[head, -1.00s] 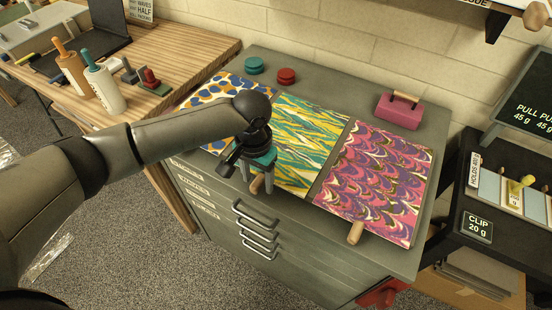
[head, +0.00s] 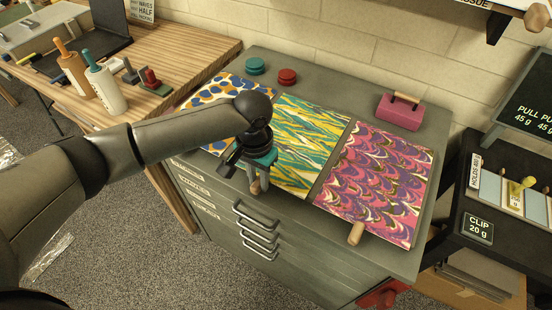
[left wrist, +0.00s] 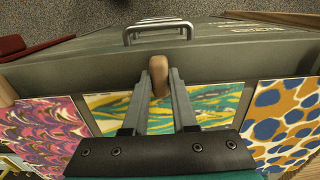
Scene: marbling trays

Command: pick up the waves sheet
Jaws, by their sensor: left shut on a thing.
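Three marbled sheets lie flat side by side on the grey cabinet top. The middle one (head: 310,140) has yellow, green and teal wavy streaks and looks like the waves sheet; it also shows in the left wrist view (left wrist: 108,108). A wooden peg (left wrist: 159,72) sticks out at its front edge. My left gripper (head: 257,186) is shut on this peg, with one finger on each side in the left wrist view (left wrist: 159,84). My arm and gripper hide part of the middle sheet in the head view. My right gripper is not in view.
A pink scalloped sheet (head: 385,175) with its own peg (head: 356,234) lies to the right, and a blue-spotted sheet (head: 222,88) to the left. Behind them are teal discs (head: 254,66), red discs (head: 287,76) and a pink block (head: 399,113). Drawer handles (head: 257,217) protrude in front.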

